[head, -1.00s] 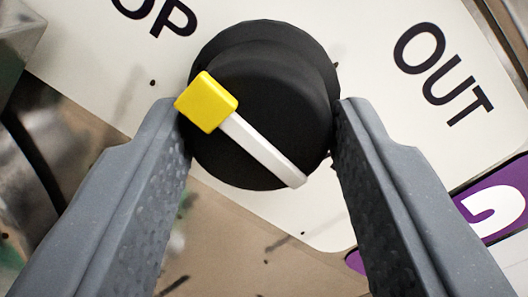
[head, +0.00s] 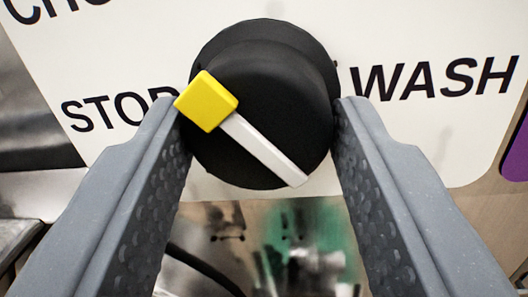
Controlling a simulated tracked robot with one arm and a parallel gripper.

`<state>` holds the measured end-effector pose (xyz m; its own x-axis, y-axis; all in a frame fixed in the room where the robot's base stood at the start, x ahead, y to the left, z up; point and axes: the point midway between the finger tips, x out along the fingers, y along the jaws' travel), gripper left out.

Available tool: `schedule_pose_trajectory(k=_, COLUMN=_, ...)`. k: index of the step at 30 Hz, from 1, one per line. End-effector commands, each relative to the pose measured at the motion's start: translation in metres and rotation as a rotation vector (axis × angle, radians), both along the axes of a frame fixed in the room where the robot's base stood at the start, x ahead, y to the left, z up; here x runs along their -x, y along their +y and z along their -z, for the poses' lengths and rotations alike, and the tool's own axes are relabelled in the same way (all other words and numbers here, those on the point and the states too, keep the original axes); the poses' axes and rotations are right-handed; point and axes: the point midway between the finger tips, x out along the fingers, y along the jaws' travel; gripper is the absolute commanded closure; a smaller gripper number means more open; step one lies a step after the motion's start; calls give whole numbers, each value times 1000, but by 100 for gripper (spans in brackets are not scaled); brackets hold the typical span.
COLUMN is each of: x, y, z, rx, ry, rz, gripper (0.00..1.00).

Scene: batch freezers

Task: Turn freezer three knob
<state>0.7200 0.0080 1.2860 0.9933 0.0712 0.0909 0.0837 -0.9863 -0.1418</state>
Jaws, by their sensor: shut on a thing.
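A round black knob (head: 265,85) with a yellow block (head: 206,102) and a white bar across its face sits on a white label panel. My gripper (head: 262,125) is shut on the knob, one grey finger on each side. The yellow end is at the knob's upper left and the white bar runs to its lower right. The word STOP (head: 115,110) is left of the knob, partly hidden at its end, and WASH (head: 435,80) is on the right. The yellow block lies beside the end of STOP, a little above it.
A cut-off word starting "CH" (head: 30,8) shows on the panel at top left. A purple patch (head: 517,158) is at the right edge. Below the panel are a blurred reflective surface and a dark cable (head: 205,270).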

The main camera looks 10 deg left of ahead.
Motion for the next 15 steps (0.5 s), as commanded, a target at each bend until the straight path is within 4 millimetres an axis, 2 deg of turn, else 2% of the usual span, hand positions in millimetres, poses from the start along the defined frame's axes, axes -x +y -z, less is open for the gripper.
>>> schedule_pose_trajectory(k=1, x=0, y=1, z=-5, rx=-21, ry=-13, rz=0, gripper=81)
schedule_pose_trajectory(k=15, x=0, y=-1, z=-8, rx=-118, ry=-16, rz=2, gripper=81)
